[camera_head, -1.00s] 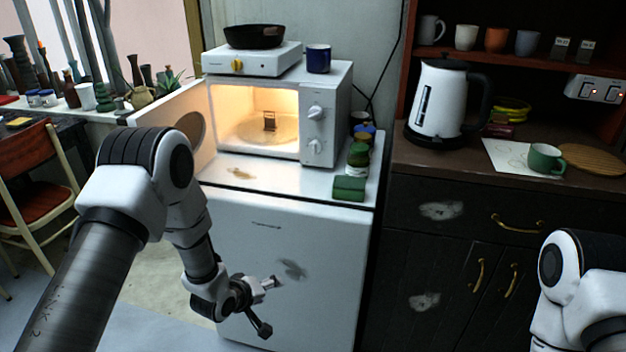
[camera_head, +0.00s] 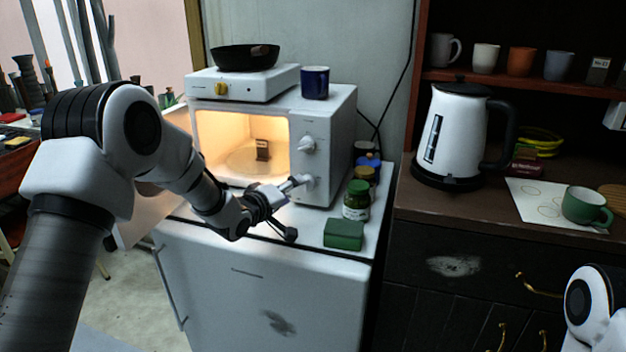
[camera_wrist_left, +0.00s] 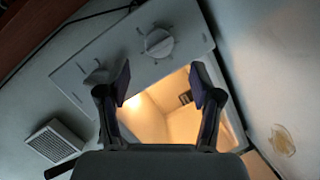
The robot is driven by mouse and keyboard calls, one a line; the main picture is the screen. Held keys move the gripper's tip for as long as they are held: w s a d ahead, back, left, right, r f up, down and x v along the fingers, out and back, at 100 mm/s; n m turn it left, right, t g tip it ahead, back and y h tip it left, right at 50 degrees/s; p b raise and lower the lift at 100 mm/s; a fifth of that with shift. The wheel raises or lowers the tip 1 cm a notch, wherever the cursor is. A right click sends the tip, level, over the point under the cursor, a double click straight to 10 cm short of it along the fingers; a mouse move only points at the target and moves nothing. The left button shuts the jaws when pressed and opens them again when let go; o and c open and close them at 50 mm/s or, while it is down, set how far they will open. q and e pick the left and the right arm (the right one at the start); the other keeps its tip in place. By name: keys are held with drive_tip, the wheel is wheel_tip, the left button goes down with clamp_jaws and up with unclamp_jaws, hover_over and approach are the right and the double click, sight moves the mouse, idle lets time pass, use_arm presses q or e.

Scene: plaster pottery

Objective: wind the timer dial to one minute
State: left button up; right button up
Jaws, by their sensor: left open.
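The white microwave (camera_head: 343,115) stands on the white fridge with its door open and its inside lit. Its front panel has an upper dial (camera_head: 306,144) and a lower dial (camera_head: 309,183); I cannot read any marks. My left gripper (camera_head: 293,208) is open in front of the panel, one finger overlapping the lower dial in the head view. In the left wrist view the fingers (camera_wrist_left: 162,84) are spread and empty. One dial (camera_wrist_left: 159,43) shows beyond them, and the other dial (camera_wrist_left: 96,77) is partly behind the left finger. Contact cannot be told. My right gripper is not in view.
A green box (camera_head: 344,234) and a jar (camera_head: 356,200) stand right of my left gripper on the fridge top (camera_head: 305,238). A hot plate (camera_head: 240,87) with a black pan (camera_head: 240,57) and a blue mug (camera_head: 315,82) stand on the microwave.

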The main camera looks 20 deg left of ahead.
sight(307, 184)
use_arm(q)
drive_tip(key=x, duration=0.6)
drive_tip(key=shift+w+d, duration=0.15)
drive_tip(key=shift+w, duration=0.1)
drive_tip(key=shift+s+r, duration=0.1)
drive_tip(key=shift+s, duration=0.05)
drive_tip(key=c, duration=1.1)
